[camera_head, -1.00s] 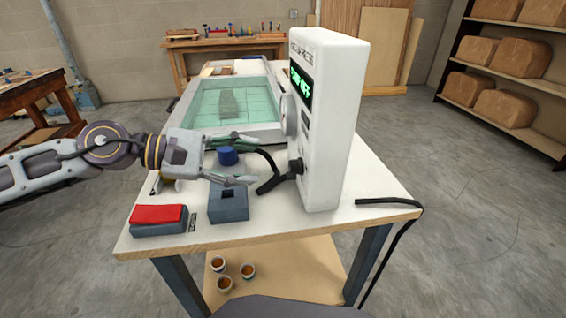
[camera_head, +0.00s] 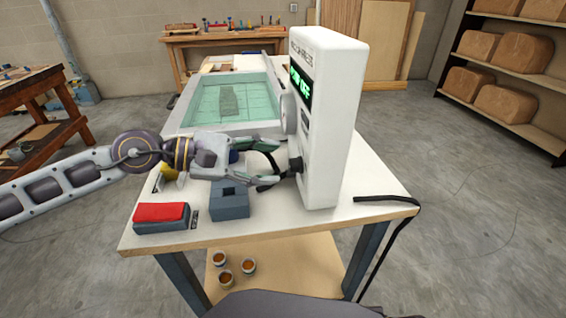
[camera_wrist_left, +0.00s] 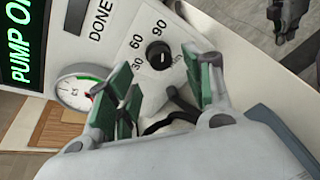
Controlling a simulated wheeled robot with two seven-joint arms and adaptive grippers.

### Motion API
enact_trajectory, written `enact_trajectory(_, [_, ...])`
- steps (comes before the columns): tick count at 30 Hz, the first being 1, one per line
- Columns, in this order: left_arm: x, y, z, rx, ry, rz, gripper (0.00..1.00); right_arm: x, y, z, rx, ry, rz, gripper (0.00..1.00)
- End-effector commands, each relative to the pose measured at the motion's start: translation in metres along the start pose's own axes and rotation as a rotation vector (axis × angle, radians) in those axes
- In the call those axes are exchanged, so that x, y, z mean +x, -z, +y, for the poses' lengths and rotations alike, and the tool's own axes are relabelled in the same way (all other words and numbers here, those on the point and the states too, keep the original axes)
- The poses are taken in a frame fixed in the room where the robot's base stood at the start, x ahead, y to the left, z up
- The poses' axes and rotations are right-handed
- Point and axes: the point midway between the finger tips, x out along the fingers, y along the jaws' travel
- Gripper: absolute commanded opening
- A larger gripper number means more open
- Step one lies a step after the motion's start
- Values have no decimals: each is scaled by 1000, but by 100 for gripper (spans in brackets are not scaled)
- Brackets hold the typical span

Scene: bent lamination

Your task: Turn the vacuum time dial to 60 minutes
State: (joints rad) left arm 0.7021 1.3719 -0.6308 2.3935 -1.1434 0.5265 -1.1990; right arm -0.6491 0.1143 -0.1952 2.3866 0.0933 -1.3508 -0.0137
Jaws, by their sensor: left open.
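The white vacuum press control box (camera_head: 338,130) stands upright on the table. Its small black time dial (camera_wrist_left: 159,55) shows in the left wrist view, with 30, 60 and 90 printed around it; I cannot tell for sure where its mark points. In the head view the dial (camera_head: 296,165) is on the box's left-facing side, partly behind a fingertip. My left gripper (camera_head: 279,164) is open, its fingers pointing at the dial. In the wrist view the green-padded fingers (camera_wrist_left: 166,78) are spread on either side in front of the dial, apparently apart from it.
A pressure gauge (camera_wrist_left: 85,88) and a lit green display (camera_head: 300,88) are on the same panel. A grey block (camera_head: 230,203) with a slot and a red pad (camera_head: 160,213) lie on the table (camera_head: 270,222). A glass-topped tray (camera_head: 185,115) is behind.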

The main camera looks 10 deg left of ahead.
Motion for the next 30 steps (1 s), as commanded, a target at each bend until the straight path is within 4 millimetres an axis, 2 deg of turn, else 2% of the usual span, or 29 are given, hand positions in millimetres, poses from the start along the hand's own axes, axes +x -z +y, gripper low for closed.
enact_trajectory(18, [35, -1, 0, 0, 1, -2, 52, -5, 1, 1, -2, -6, -10, 0])
enact_trajectory(30, [41, -1, -1, 1, 1, 0, 52, -6, 2, 1, -2, -7, -10, 0])
